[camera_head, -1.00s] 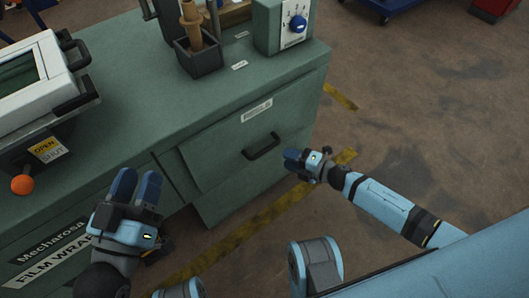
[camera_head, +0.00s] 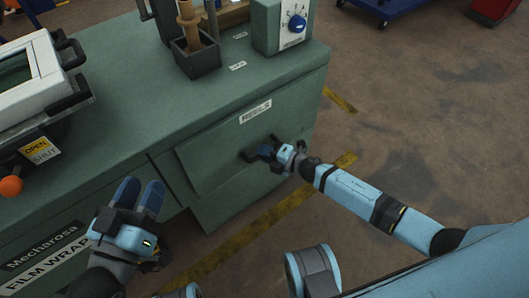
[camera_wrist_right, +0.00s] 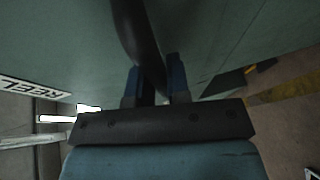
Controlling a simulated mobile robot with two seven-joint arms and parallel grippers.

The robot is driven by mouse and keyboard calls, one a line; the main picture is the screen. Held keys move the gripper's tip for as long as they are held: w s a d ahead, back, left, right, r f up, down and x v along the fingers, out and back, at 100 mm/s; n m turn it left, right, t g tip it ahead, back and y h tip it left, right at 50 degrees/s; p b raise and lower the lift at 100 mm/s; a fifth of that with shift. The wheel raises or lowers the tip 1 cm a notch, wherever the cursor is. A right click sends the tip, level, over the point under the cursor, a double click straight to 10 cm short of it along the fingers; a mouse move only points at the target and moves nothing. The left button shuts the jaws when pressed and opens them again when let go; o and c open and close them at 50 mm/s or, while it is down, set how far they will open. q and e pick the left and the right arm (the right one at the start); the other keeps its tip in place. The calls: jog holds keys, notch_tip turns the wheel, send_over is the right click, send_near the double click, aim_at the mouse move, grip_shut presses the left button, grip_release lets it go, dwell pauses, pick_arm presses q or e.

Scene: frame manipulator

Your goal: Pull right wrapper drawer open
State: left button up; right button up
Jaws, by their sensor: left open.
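The right wrapper drawer (camera_head: 215,152) is a green front labelled REELS on the green cabinet, and it looks shut. Its dark bar handle (camera_head: 249,155) is partly hidden by my right gripper (camera_head: 264,152). In the right wrist view the handle (camera_wrist_right: 138,30) runs down between the two blue fingers of my right gripper (camera_wrist_right: 157,88). The fingers stand apart on either side of the handle; I cannot tell whether they touch it. My left gripper (camera_head: 140,195) is open and empty in front of the cabinet's left part.
The cabinet top (camera_head: 140,90) carries a dark box with wooden rods (camera_head: 195,55), a control box with a blue knob (camera_head: 290,25) and a white-framed machine (camera_head: 35,75) with an orange ball lever. Open floor (camera_head: 420,130) with yellow tape lies to the right.

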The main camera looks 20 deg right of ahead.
grip_shut()
jog(key=shift+s+d, duration=0.1)
jog(key=shift+s, duration=0.15)
pick_arm(q)
jog(key=shift+s+a+r+n+t+y+p, duration=0.15)
jog(key=shift+s+r+p, duration=0.3)
jog(key=shift+p, duration=0.3)
jog(key=shift+s+d+r+n+t+y+p, duration=0.1)
jog(key=shift+s+r+t+p, duration=0.15)
jog(key=shift+r+p, duration=0.4)
jog(key=shift+s+a+r+n+t+y+p, duration=0.15)
jog(key=shift+s+r+p, duration=0.25)
jog(key=shift+p, duration=0.45)
pick_arm(e)
jog(key=s+d, duration=0.3)
jog(key=s, duration=0.6)
jog(key=s+d, duration=0.4)
jog(key=s, duration=0.6)
jog(key=shift+s, duration=0.3)
jog(key=shift+d, duration=0.1)
jog(key=o, duration=0.6)
grip_release()
